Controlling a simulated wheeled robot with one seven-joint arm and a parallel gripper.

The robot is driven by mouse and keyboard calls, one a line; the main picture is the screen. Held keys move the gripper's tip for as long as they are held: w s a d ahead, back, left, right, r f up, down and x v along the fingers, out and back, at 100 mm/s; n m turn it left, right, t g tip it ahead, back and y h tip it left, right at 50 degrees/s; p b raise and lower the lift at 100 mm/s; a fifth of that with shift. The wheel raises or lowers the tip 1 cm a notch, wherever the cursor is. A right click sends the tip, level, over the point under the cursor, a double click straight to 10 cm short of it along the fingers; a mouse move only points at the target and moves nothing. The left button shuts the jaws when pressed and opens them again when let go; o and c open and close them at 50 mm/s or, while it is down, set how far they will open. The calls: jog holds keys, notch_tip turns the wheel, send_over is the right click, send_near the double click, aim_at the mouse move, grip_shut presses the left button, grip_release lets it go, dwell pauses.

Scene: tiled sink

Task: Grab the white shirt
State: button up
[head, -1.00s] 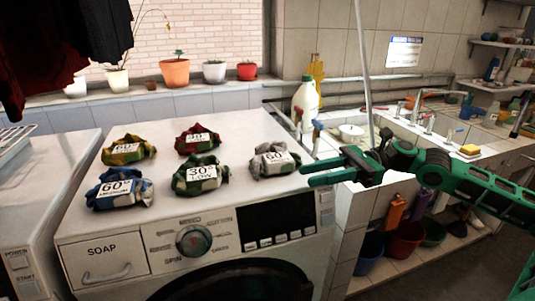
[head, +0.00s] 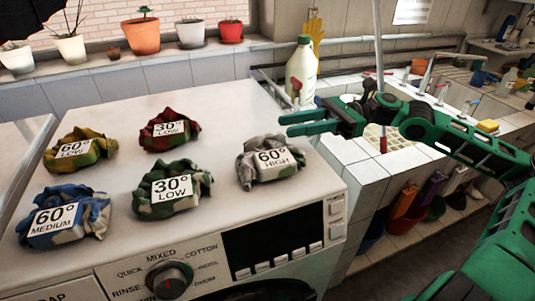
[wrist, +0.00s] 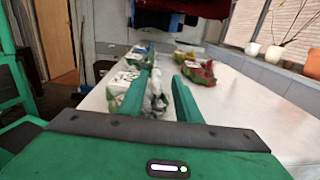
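The white shirt (head: 270,161) is a crumpled white and grey-green bundle with a "60° HIGH" label. It lies on the washing machine top (head: 215,120), near its right edge. My gripper (head: 288,124) is open and empty, with its green fingers pointing left. In the head view it appears above and slightly behind the shirt. In the wrist view part of the shirt (wrist: 155,100) shows between the spread fingers (wrist: 160,80); the left finger hides some of it. Whether the fingers touch the shirt cannot be told.
Other labelled bundles lie left of the shirt: red (head: 170,130), green (head: 171,189), yellow (head: 81,150) and blue (head: 63,217). A white bottle (head: 301,70) stands behind my gripper. The sink area is to the right. The machine's back right top is clear.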

aim_at(265, 131)
jog(key=shift+x, duration=3.8)
jog(key=shift+s+d+f, duration=0.1)
jog(key=shift+s+f, duration=0.05)
jog(key=shift+s, duration=0.05)
grip_shut()
